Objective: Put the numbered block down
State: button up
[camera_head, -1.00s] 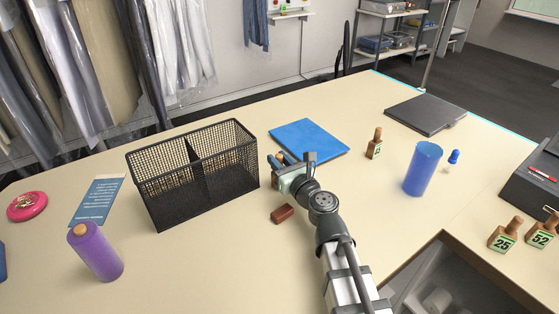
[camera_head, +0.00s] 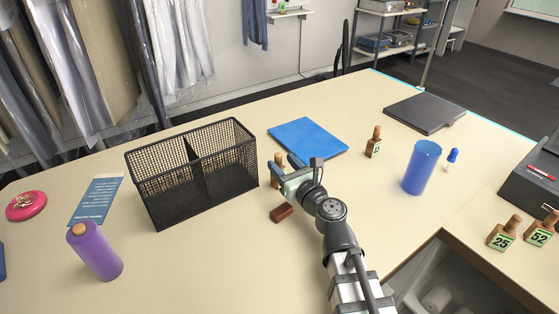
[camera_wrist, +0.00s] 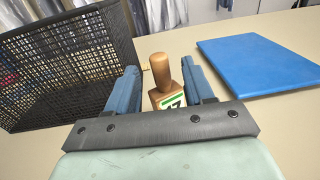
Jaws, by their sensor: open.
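A numbered block (camera_wrist: 166,88) with a wooden knob and a green-edged label stands upright on the table in the wrist view. Its number is partly hidden by the gripper's front edge. In the head view the block (camera_head: 277,170) stands just right of the black mesh basket (camera_head: 222,197). My gripper (camera_wrist: 166,80) is open, with one blue finger on each side of the block and gaps between them and it. In the head view my gripper (camera_head: 284,168) is low over the table beside the block.
A blue mat (camera_head: 308,138) lies behind my gripper. A brown-red piece (camera_head: 281,213) lies in front of it. A similar block (camera_head: 374,142) and a blue cylinder (camera_head: 421,168) stand to the right. Blocks 25 (camera_head: 504,233) and 52 (camera_head: 541,232) are at far right. A purple cylinder (camera_head: 97,255) stands at left.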

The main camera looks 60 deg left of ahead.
aim_at(280, 166)
jog(key=d, duration=0.4)
jog(key=shift+s+d, duration=0.2)
jog(key=shift+d, duration=0.1)
jog(key=a+f, duration=0.1)
jog(key=a, duration=0.1)
jog(key=shift+w+a+f, duration=0.15)
jog(key=shift+a+f, duration=0.25)
jog(key=shift+w+a, duration=0.15)
jog(key=shift+a, duration=1.6)
jog(key=shift+w+a, duration=0.1)
jog(key=shift+a, duration=1.65)
grip_shut()
